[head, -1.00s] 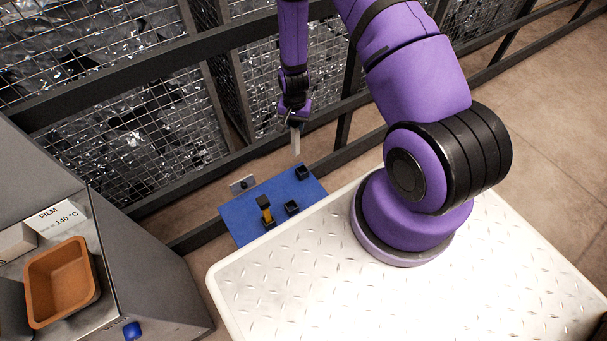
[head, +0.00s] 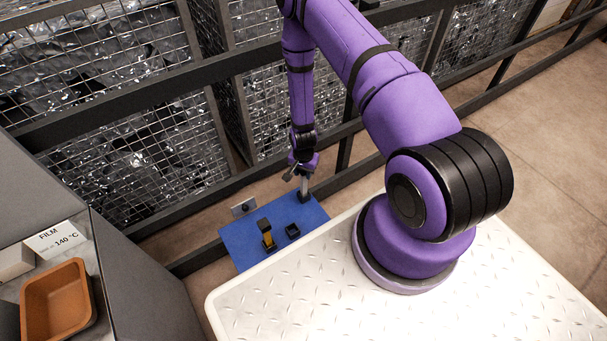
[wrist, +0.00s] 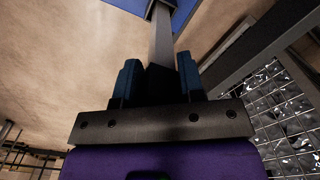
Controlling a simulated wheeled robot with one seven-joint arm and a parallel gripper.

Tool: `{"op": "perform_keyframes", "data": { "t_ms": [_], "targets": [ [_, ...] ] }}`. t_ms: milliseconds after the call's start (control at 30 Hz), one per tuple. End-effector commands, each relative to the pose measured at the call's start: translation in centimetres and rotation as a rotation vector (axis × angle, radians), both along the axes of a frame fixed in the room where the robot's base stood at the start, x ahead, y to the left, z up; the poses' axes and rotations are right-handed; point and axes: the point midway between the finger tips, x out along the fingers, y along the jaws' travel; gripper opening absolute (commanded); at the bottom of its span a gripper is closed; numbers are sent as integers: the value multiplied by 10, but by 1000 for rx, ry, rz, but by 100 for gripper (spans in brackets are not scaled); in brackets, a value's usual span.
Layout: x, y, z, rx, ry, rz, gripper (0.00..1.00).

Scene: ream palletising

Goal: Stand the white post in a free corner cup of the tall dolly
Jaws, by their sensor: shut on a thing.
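The tall dolly (head: 241,246) has a blue top with dark corner cups. My gripper (head: 304,173) is over its far right corner, shut on the white post (head: 304,187), which points down. The post's lower end meets the far right cup (head: 305,198); I cannot tell whether it is inside or just above. In the wrist view the post (wrist: 161,42) runs out from between the dark blue fingers towards the blue top (wrist: 184,12). The near right cup (head: 293,231) looks empty.
A dark rail (head: 205,235) and mesh cages (head: 140,150) stand behind the dolly. A small grey plate (head: 243,208) is at its far left edge. My white deck lies in front. A grey cabinet with a brown tray (head: 58,302) is at left.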

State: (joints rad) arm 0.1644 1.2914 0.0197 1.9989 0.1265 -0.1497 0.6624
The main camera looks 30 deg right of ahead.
Motion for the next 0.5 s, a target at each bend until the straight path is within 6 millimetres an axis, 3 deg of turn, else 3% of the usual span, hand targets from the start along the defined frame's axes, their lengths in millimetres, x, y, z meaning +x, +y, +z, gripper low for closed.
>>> {"op": "perform_keyframes", "data": {
  "t_ms": [100, 467, 500],
  "targets": [
    [0, 0, -13, 0, 0, 0, 0],
    [0, 0, -17, 0, 0, 0, 0],
    [0, 0, -17, 0, 0, 0, 41]
  ]
}}
